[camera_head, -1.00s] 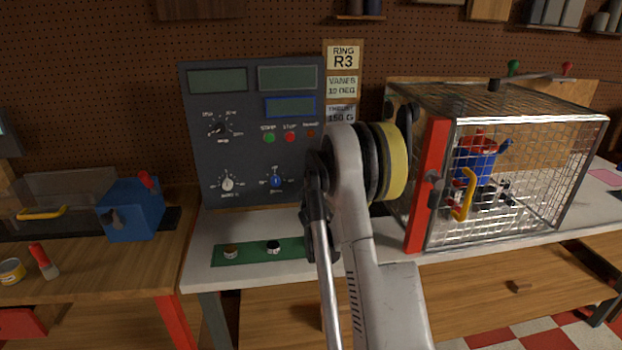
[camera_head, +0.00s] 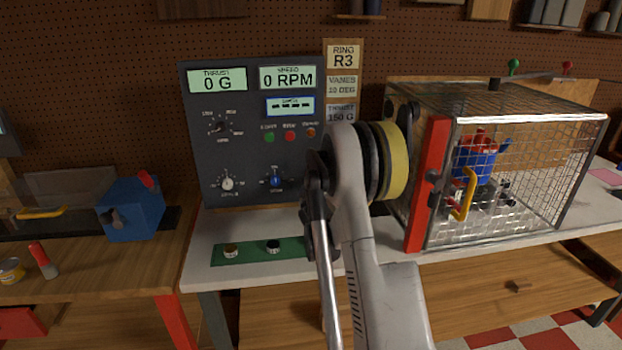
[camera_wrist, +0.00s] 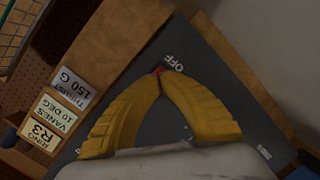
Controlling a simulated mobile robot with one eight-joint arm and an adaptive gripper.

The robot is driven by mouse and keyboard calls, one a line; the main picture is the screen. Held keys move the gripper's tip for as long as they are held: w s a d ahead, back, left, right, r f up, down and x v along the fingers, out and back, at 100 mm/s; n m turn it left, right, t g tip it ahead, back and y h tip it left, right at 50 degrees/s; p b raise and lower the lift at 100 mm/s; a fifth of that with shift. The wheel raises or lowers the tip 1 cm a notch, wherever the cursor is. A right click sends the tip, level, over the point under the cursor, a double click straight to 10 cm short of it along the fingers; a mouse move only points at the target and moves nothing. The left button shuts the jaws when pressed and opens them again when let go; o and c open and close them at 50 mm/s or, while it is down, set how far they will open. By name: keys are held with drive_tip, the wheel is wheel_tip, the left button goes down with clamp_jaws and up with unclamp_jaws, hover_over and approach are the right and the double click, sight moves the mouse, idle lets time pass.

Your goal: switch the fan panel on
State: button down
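The fan panel (camera_head: 210,145) is a dark grey upright board. Its displays are lit: the thrust display (camera_head: 217,80) reads 0 G, the speed display (camera_head: 288,77) reads 0 RPM, and a smaller display (camera_head: 290,106) shows dashes.
A wire-mesh cage (camera_head: 520,165) with a red post and yellow handle stands to the right, holding a blue and red rotor unit. A green mat (camera_head: 252,254) lies on the bench below the panel. A blue box (camera_head: 132,212) stands at left.

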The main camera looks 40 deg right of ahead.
drive_tip(key=shift+s+a+f+b, duration=0.3)
drive_tip(key=shift+s+b, duration=0.05)
drive_tip(key=shift+s, duration=0.15)
drive_tip(key=s+b, duration=0.1)
drive_tip(key=s+a+f, duration=0.1)
drive_tip(key=s+a+f+b, duration=0.1)
drive_tip(key=s, duration=0.1)
drive_tip(key=shift+a+b, duration=0.2)
drive_tip(key=shift+b, duration=0.1)
drive_tip(key=shift+w, duration=0.1)
idle(0.4)
